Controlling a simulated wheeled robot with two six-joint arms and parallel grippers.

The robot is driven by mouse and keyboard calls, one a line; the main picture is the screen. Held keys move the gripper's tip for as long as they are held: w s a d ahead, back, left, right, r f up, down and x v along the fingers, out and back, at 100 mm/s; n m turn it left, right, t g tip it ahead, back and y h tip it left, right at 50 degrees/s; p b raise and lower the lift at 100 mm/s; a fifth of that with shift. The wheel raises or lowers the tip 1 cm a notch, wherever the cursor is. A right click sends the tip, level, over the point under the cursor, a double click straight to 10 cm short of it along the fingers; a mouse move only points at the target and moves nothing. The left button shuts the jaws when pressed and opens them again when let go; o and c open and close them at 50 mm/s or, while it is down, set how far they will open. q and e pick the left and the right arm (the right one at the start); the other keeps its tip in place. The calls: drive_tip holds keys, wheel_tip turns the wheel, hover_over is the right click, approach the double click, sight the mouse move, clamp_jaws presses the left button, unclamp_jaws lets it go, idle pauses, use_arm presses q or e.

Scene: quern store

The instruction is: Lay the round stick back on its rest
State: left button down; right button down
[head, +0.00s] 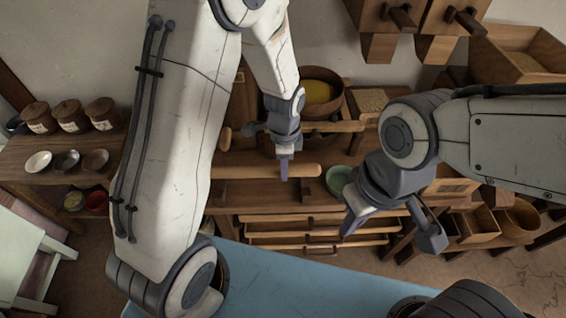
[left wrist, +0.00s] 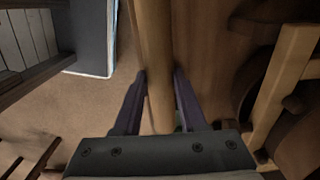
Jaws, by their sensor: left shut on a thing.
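The round stick (head: 250,171), pale wood, lies roughly level across the front of the wooden bench in the head view. My left gripper (head: 284,176) is shut around it, right of the middle of its visible length. In the left wrist view the stick (left wrist: 155,45) runs between the two dark fingers. Its left end is hidden behind my left arm in the head view. I cannot clearly tell which part is its rest, or whether the stick touches it. My right gripper (head: 392,230) is open and empty, in front of the bench's right side.
A bowl with yellow contents (head: 319,91) and a tray of grain (head: 370,100) stand behind the stick. A green bowl (head: 339,178) is just right of it. Lidded jars (head: 69,113) stand on the left shelf. Drawers (head: 320,241) lie below.

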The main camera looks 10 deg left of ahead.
use_arm(q)
wheel_tip(320, 180, down, 4)
drive_tip(key=b, duration=0.3)
drive_tip(key=shift+f+b, duration=0.8)
drive_tip(key=shift+f, duration=0.35)
drive_tip(key=shift+s, duration=0.1)
drive_tip(key=shift+c, duration=1.9)
unclamp_jaws()
drive_tip(key=shift+r, duration=0.1)
wheel_tip(320, 180, up, 10)
drive_tip(key=shift+r+p, duration=0.2)
drive_tip(key=shift+p, duration=0.35)
